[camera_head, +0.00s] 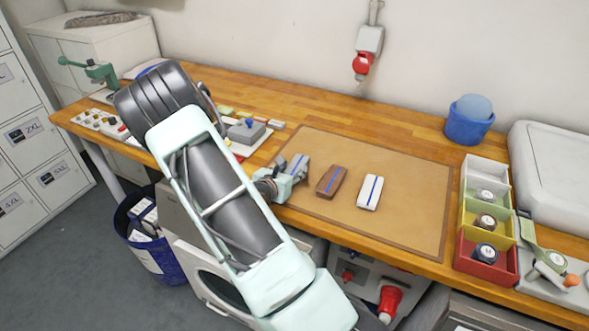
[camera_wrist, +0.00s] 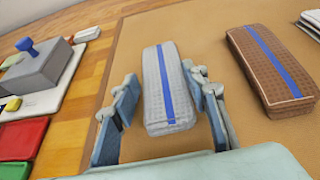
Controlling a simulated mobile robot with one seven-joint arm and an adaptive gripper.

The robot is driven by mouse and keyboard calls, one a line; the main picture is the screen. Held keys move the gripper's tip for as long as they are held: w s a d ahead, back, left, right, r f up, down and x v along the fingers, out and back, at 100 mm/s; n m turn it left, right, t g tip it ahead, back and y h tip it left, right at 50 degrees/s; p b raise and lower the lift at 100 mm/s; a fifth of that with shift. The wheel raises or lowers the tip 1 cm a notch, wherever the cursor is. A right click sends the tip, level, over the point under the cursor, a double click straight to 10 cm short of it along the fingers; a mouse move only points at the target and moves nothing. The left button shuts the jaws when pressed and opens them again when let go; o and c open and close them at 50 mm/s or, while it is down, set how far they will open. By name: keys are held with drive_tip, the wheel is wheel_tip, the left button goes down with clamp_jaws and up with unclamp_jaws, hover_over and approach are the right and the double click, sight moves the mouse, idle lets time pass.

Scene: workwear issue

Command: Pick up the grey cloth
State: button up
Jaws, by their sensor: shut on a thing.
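The grey cloth (camera_wrist: 155,95) is a folded block with a blue stripe lengthwise, over the tan mat (camera_head: 400,225). It also shows in the head view (camera_head: 299,164), partly hidden by my gripper. My gripper (camera_wrist: 165,92) has one finger on each long side of the cloth and is shut on it. Whether the cloth touches the mat or is slightly raised, I cannot tell. In the head view my gripper (camera_head: 288,180) is at the mat's left part.
A brown cloth (camera_head: 331,181) and a white cloth (camera_head: 370,191) lie to the right, each with a blue stripe. A grey stamp-like block with a blue knob (camera_head: 246,130) stands left. Coloured bins (camera_head: 487,262) and a blue bucket (camera_head: 469,122) stand right. The mat's right part is clear.

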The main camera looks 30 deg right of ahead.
sight(291, 170)
drive_tip(key=shift+r, duration=0.1)
drive_tip(key=shift+c, duration=0.5)
drive_tip(key=shift+r, duration=0.45)
wheel_tip(291, 170, up, 2)
drive_tip(key=s+d+r+b, duration=0.2)
drive_tip(key=s+r+b, duration=0.5)
drive_tip(key=s, duration=0.6)
wheel_tip(291, 170, up, 3)
drive_tip(key=shift+s+d+f+b, duration=0.15)
drive_tip(key=shift+d+b, duration=0.15)
drive_tip(key=shift+d, duration=0.05)
drive_tip(key=shift+s, duration=0.1)
drive_tip(key=shift+a, duration=0.1)
